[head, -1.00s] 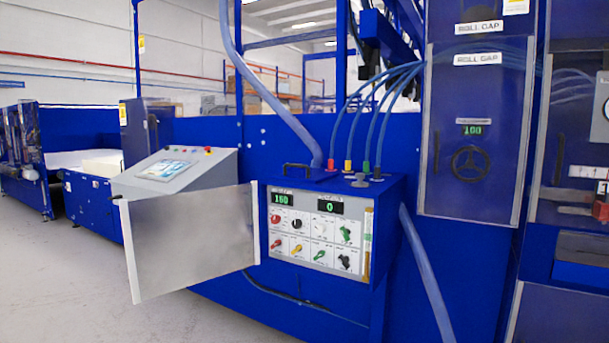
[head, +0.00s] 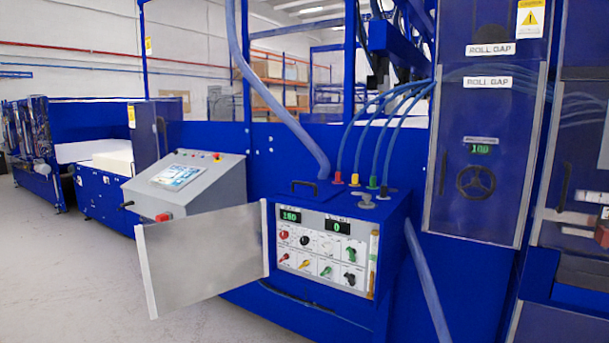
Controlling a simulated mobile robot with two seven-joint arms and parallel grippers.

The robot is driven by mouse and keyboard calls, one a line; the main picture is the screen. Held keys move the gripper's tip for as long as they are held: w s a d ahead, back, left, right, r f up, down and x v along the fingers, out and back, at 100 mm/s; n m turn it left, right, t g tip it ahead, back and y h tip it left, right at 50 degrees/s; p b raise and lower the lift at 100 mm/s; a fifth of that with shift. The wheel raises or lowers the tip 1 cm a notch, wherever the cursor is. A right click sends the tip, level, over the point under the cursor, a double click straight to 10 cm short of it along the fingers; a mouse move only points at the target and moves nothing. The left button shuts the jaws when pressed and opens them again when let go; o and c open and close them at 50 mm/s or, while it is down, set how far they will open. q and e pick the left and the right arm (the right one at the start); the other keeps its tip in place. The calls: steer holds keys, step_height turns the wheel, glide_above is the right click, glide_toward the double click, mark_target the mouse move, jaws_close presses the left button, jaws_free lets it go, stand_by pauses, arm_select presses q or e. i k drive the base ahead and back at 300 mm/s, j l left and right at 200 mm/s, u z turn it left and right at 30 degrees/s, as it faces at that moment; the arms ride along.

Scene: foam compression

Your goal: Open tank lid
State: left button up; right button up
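The blue tank box (head: 391,240) stands in the middle right of the head view, joined to the blue machine. Its top carries a small lid with a black handle (head: 304,186) at the left, which looks shut. Several coloured hose fittings, including a red one (head: 338,178), and a grey knob (head: 367,198) sit to the right of the handle. The box's front door (head: 203,258) is swung open to the left and shows the control panel (head: 323,247) with dials, switches and two green displays. Neither of my grippers is in view.
A grey console (head: 205,190) with a screen and a red button stands behind the open door. A clear-covered handwheel panel (head: 476,180) is at the right. Grey floor (head: 60,270) is free at the left.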

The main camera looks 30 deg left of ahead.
mark_target(302, 189)
steer(key=i+j, duration=0.15)
steer(key=j, duration=0.25)
steer(key=i+j+z, duration=0.1)
steer(key=j, duration=0.3)
steer(key=i+j+z, duration=0.1)
steer(key=j, duration=0.35)
steer(key=i+j, duration=0.15)
steer(key=j, duration=0.25)
